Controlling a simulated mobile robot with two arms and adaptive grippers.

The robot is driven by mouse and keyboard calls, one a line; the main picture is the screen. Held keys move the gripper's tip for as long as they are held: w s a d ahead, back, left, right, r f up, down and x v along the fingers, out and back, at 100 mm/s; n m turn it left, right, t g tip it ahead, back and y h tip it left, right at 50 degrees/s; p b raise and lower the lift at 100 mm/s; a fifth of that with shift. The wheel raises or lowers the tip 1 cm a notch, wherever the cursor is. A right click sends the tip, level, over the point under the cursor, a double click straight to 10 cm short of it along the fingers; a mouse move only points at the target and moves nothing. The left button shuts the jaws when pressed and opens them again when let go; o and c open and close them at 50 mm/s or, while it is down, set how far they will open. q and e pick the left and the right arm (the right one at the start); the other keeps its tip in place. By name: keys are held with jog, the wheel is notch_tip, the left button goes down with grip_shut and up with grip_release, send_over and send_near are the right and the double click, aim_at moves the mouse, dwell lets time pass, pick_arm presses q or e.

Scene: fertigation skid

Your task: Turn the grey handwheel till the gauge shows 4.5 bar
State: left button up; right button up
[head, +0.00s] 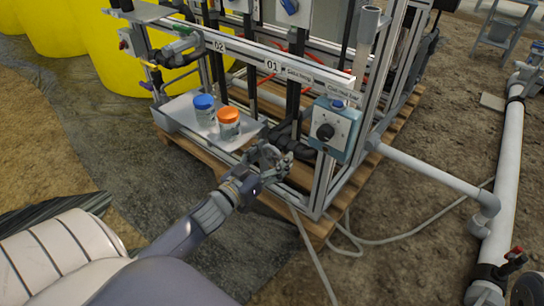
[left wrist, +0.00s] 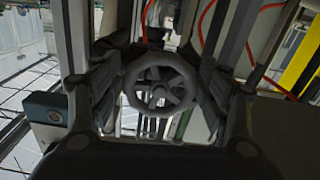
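The grey handwheel (left wrist: 160,86), a round rim with several spokes, faces the camera in the middle of the left wrist view. My left gripper (left wrist: 161,90) is open, with one dark finger on each side of the wheel; I cannot tell whether the pads touch the rim. In the head view my left gripper (head: 272,162) is at the front of the skid, left of and below the blue box, and the wheel is not clearly visible there. I cannot make out a gauge face or its reading. My right gripper is not in view.
A blue box (head: 333,128) with a black knob is on the frame. A blue-lidded jar (head: 204,110) and an orange-lidded jar (head: 229,123) stand on the metal shelf (head: 176,112) to the left. A white pipe (head: 430,170) runs right. Hoses lie on the ground.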

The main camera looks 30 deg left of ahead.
pick_arm(q)
jog(key=c, duration=0.5)
